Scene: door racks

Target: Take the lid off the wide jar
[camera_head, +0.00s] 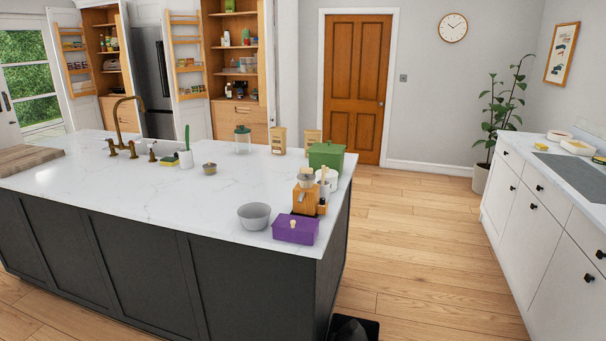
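A clear glass jar (243,145) stands upright on the white marble island, towards its back edge. It looks like the wide jar. Its dark green lid (242,129) sits on top of it. Neither of my grippers shows in the head view, so their state is hidden.
The island top (110,205) is clear at its front left. The wooden floor (420,240) right of the island is open.

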